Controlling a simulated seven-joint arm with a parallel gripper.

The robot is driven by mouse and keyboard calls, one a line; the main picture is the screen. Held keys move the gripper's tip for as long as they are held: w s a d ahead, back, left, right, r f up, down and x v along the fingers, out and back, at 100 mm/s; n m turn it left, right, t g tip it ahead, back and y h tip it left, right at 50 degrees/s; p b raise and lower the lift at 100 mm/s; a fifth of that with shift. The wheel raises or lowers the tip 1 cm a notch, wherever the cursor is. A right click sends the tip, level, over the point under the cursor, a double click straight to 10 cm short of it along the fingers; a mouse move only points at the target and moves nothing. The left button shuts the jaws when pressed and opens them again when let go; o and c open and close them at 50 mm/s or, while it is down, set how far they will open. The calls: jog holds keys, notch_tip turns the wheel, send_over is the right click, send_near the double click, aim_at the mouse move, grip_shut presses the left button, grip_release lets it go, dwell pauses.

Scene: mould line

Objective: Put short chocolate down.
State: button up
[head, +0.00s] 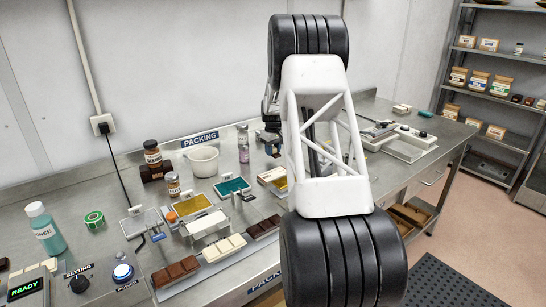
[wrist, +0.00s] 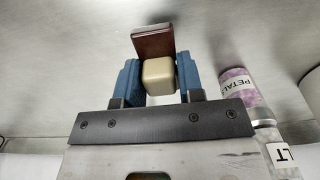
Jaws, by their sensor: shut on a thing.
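My gripper (wrist: 158,80) has two blue fingers, shut on a small cream block (wrist: 158,73) that looks like a chocolate piece. A dark brown slab (wrist: 152,40) shows tilted against or just beyond the cream block; I cannot tell whether the two are joined. In the head view my gripper (head: 271,149) is small and partly hidden by my own arm, toward the back of the steel bench (head: 340,215), right of the pink-filled jar (head: 243,143). The held piece is too small there to tell its height over the bench.
A white mortar (head: 203,161), a yellow tray (head: 189,205) and a green tray (head: 232,187) stand left of my gripper. Brown, cream and dark bars (head: 222,247) lie at the front. In the wrist view the petal jar (wrist: 238,90) is close on the right.

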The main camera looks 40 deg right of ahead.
jog(key=shift+f, duration=1.5)
jog(key=shift+f, duration=0.15)
jog(key=o, duration=1)
jog(key=shift+o, duration=0.2)
notch_tip(320, 180, up, 12)
jog(key=shift+r, duration=0.15)
jog(key=shift+a, duration=0.1)
